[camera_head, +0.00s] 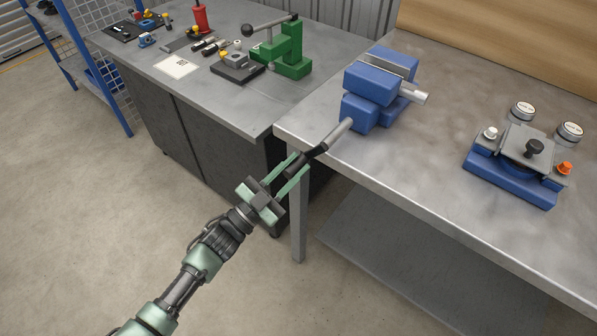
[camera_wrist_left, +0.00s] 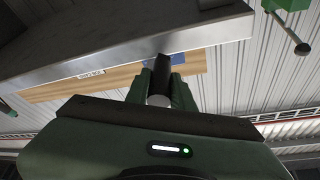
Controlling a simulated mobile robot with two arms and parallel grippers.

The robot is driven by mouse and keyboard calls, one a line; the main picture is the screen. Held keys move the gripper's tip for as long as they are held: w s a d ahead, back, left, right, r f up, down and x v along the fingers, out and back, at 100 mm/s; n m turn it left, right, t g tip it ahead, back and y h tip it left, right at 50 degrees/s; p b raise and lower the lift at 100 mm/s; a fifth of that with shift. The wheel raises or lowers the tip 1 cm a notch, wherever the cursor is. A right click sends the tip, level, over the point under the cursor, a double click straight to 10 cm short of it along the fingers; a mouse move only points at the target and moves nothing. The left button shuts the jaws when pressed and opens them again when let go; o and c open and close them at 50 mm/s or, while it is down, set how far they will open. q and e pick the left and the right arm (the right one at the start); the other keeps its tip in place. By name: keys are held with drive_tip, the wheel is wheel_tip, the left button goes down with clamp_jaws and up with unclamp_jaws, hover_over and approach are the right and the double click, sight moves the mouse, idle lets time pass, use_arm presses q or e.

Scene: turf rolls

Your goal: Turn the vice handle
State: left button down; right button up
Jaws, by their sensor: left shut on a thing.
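The blue vice (camera_head: 378,88) sits at the left front corner of the right workbench. Its grey screw points out past the bench edge, and the vice handle (camera_head: 312,155), a dark bar, crosses its end. My left gripper (camera_head: 296,166) is shut on the lower end of the handle, just off the bench corner. In the left wrist view the dark handle (camera_wrist_left: 161,76) stands between the two green fingers. The vice itself is mostly hidden there by the bench. My right gripper is in neither view.
The right workbench (camera_head: 440,140) also carries a blue fixture (camera_head: 512,180) with a black knob and two round gauges. The left bench (camera_head: 230,100) holds a green press (camera_head: 288,52) and small tools. A bench leg (camera_head: 297,225) stands close to my left gripper. Open floor lies in front.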

use_arm(q)
wheel_tip(320, 180, up, 9)
drive_tip(key=w+a+m+g+y+p, duration=0.1)
drive_tip(key=m+g+p, duration=0.5)
drive_tip(key=m+p, duration=0.5)
drive_tip(key=shift+w+a+m, duration=0.15)
drive_tip(key=shift+a+m, duration=0.25)
drive_tip(key=shift+m, duration=2.8)
drive_tip(key=shift+f, duration=0.1)
drive_tip(key=c, duration=1.2)
unclamp_jaws()
drive_tip(key=shift+f, duration=0.1)
